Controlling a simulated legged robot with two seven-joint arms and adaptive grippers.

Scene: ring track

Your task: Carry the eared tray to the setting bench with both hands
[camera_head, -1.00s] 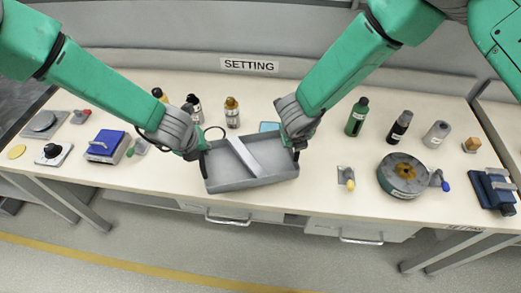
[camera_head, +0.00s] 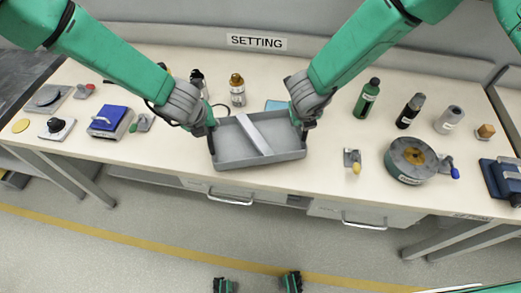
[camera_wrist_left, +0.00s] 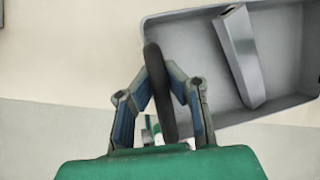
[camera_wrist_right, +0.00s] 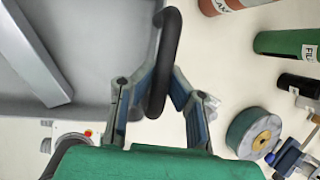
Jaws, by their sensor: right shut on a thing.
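The grey eared tray (camera_head: 230,163) is at the front middle of the bench (camera_head: 330,185) under the SETTING sign (camera_head: 257,42). It looks level, with a pale divider bar (camera_head: 255,134) slanting across its inside. I cannot tell whether its underside touches the bench top. My left gripper (camera_head: 208,127) is shut on the black ear (camera_wrist_left: 158,85) at the tray's left end. My right gripper (camera_head: 300,122) is shut on the black ear (camera_wrist_right: 164,60) at its right end.
A round grey-green reel (camera_head: 411,160) and a small yellow-tipped piece (camera_head: 353,160) lie to the right. A blue-topped block (camera_head: 108,118) sits to the left. A blue sheet (camera_head: 278,106) lies behind the tray.

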